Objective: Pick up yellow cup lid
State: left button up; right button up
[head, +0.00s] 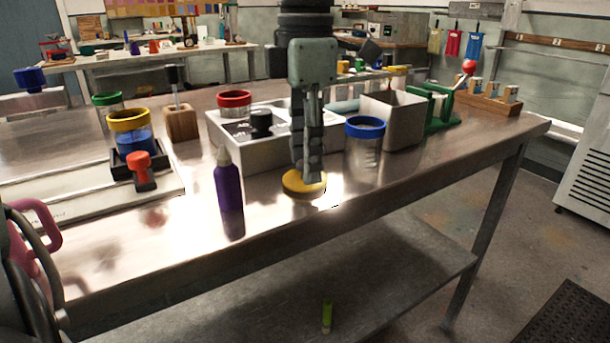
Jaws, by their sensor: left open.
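The yellow lid (303,188) is a round, flat disc lying near the front edge of the metal table. My left gripper (308,172) points straight down over it, and its open fingers partly cover the lid's far side. I cannot tell whether the fingers touch the lid. A clear cup with a yellow rim (127,122) and blue contents stands at the left of the table.
A purple bottle (229,188) stands left of the lid, and a blue-rimmed clear jar (364,155) stands to its right. The metal table's (440,160) right front is clear.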

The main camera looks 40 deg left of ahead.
pick_arm(q)
jog(key=shift+f, duration=0.2)
grip_shut()
jog(key=shift+r, duration=0.1)
